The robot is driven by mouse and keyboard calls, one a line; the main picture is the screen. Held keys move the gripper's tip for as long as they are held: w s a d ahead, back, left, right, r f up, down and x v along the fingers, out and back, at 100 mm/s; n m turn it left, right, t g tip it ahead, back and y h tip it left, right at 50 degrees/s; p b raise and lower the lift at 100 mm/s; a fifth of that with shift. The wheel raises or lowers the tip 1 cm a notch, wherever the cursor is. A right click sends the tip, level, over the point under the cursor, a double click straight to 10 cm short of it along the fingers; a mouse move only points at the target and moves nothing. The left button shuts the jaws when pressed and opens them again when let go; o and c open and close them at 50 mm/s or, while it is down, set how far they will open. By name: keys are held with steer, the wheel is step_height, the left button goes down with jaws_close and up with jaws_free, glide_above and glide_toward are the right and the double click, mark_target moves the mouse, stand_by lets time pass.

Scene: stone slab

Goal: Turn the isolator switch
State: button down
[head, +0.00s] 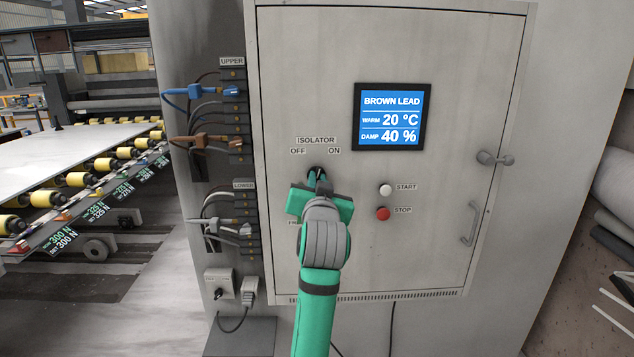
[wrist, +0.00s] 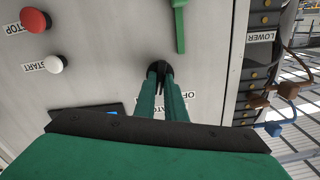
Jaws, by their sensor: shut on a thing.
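The isolator switch (head: 314,170) is a small dark round knob on the grey cabinet door, under the label ISOLATOR (head: 316,141), between the words OFF and ON. My gripper (head: 318,178) reaches up to it from below in the head view and is shut on it. The wrist view is turned upside down; there the two green fingers of my gripper (wrist: 164,78) close around the black switch (wrist: 156,67). The fingers cover much of the knob, so I cannot tell which way it points.
Right of the switch are a white START button (head: 386,190) and a red STOP button (head: 382,213). A blue screen (head: 392,117) sits above right. Cabled terminals (head: 232,125) line the left. A green bar (wrist: 180,25) stands out near the switch in the wrist view.

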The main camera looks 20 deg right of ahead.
steer(key=m, duration=0.4)
steer(key=shift+m, duration=0.3)
stand_by(0.3)
steer(key=c, duration=1.8)
jaws_free()
steer(key=shift+s, duration=0.15)
steer(key=v, duration=1)
steer(key=shift+s+a, duration=0.1)
steer(key=shift+s, duration=0.2)
